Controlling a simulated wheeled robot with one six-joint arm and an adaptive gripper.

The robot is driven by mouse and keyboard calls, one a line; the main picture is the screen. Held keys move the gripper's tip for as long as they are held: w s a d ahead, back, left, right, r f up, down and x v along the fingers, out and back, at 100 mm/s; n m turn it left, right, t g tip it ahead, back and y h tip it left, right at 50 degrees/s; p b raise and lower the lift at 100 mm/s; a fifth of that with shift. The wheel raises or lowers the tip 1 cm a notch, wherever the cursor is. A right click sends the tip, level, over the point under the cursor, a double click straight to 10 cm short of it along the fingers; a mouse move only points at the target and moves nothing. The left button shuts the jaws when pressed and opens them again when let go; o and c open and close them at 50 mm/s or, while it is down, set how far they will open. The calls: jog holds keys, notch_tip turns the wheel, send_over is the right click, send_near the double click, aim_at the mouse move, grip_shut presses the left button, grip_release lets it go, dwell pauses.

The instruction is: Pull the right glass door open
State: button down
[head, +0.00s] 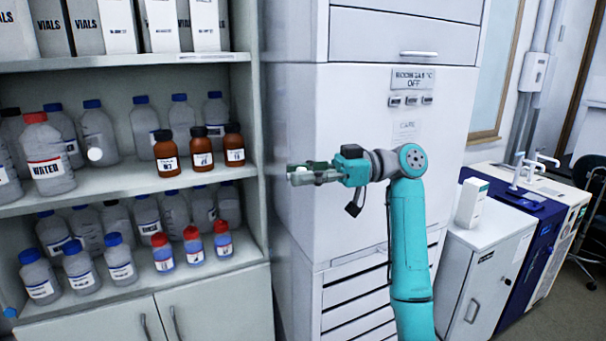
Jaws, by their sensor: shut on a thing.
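My gripper (301,175) is at the end of my teal arm, pointing left, in front of the tall white cabinet's side and just right of the open-looking shelves. It is shut on a small pale knob (301,179), which the fingers partly cover. The knob appears to belong to the right glass door; the clear pane itself can hardly be made out, so I cannot tell its exact angle. A round white knob (95,154) shows in front of the middle shelf at left, seemingly on the left glass door.
Shelves (120,180) hold several bottles, including a red-capped water bottle (46,158) and brown bottles (201,148). A tall white cabinet (350,110) stands behind my arm. A low white cabinet (480,280) stands at right, with floor beyond it.

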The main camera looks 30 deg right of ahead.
jog(key=c, duration=0.8)
grip_release()
jog(key=shift+c, duration=0.2)
jog(key=v, duration=1.2)
